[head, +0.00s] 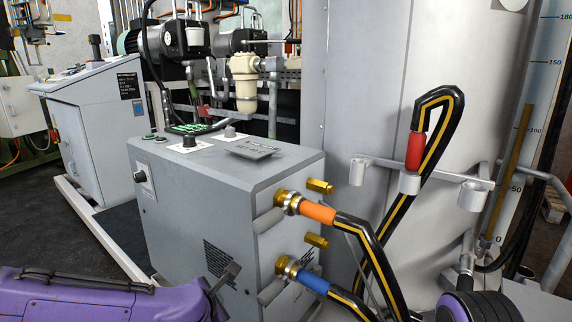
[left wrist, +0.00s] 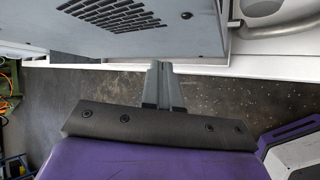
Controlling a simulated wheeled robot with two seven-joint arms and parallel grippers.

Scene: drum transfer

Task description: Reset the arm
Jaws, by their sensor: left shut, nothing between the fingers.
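My left arm is purple and comes in at the lower left of the head view. Its gripper (head: 230,274) is in front of the grey machine's lower front. In the left wrist view my left gripper (left wrist: 160,66) has its grey fingers together with nothing between them. The fingertips show just below the machine's vented panel. At the lower right of the head view, my right arm shows as a black and purple part with a narrow grey end (head: 467,263). Whether those fingers are open is not clear.
The grey machine (head: 195,195) carries an orange-sleeved hose (head: 318,212) and a blue-sleeved hose (head: 313,281). A red-sleeved hose (head: 415,150) sits in a holder on the large tank (head: 385,80). A control cabinet (head: 100,120) stands at the left. Dark floor (head: 30,215) is clear there.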

